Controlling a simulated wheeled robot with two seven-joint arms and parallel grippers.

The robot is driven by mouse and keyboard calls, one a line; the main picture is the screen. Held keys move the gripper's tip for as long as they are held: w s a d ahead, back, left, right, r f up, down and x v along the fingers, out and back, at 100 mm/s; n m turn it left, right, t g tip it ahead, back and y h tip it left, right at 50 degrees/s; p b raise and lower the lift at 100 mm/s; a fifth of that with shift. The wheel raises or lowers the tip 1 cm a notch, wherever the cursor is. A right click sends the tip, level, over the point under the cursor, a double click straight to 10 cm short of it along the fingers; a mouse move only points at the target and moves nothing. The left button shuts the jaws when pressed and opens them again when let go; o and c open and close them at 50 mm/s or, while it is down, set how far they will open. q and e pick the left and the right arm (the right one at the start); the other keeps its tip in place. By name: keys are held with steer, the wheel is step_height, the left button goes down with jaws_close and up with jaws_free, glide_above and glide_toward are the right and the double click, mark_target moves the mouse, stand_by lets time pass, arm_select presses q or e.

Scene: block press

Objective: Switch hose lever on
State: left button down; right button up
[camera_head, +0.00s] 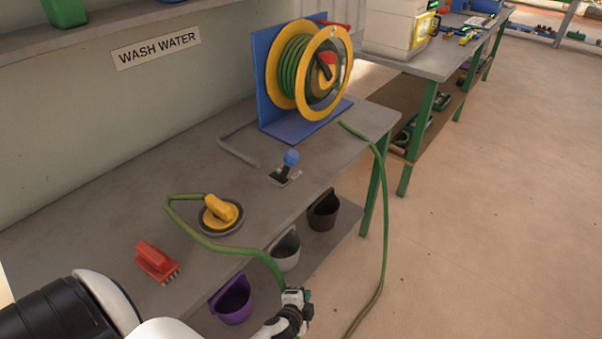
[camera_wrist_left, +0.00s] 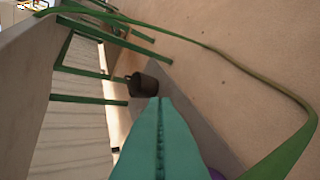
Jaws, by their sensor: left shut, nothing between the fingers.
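The hose lever (camera_head: 291,158) has a blue ball knob on a short stem, standing on a dark plate on the grey table (camera_head: 110,215), with a small label beside it. My left gripper (camera_head: 297,294) is shut and empty, off the table's front edge, below and apart from the lever in the head view. Its teal fingers (camera_wrist_left: 160,135) are together in the left wrist view, where the lever does not show. The hose reel (camera_head: 301,72), with yellow rims and coiled green hose, stands on a blue bracket behind the lever. My right gripper is not in view.
The green hose (camera_head: 200,240) runs from a yellow nozzle (camera_head: 221,210) over the front edge near my left gripper. A red brush (camera_head: 156,262) lies at left. The tabletop around the lever is mostly clear.

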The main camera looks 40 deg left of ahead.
mark_target(287, 168)
arm_select(q)
steer(key=w+a+r+m+t+y, duration=0.1)
steer(key=w+r+t, duration=0.1)
steer(key=r, duration=0.7)
steer(key=w+a+r+m+t+y, duration=0.1)
steer(key=w+a+r+m+t, duration=0.1)
steer(key=r, duration=0.7)
steer(key=w+a+r+m+t+y, duration=0.1)
steer(key=w+a+r+t+y, duration=0.1)
steer(key=r, duration=0.8)
steer(key=shift+w+t+b, duration=0.4)
steer(key=shift+b, duration=0.05)
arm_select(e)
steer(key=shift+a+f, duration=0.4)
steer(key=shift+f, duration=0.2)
arm_select(q)
steer(key=w+a+r+p, duration=0.1)
steer(key=w+a+p, duration=0.2)
steer(key=w+a, duration=0.4)
steer(key=shift+x, duration=1)
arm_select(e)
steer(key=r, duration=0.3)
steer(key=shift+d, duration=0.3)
arm_select(q)
steer(key=shift+d+r, duration=0.15)
steer(key=shift+r, duration=0.05)
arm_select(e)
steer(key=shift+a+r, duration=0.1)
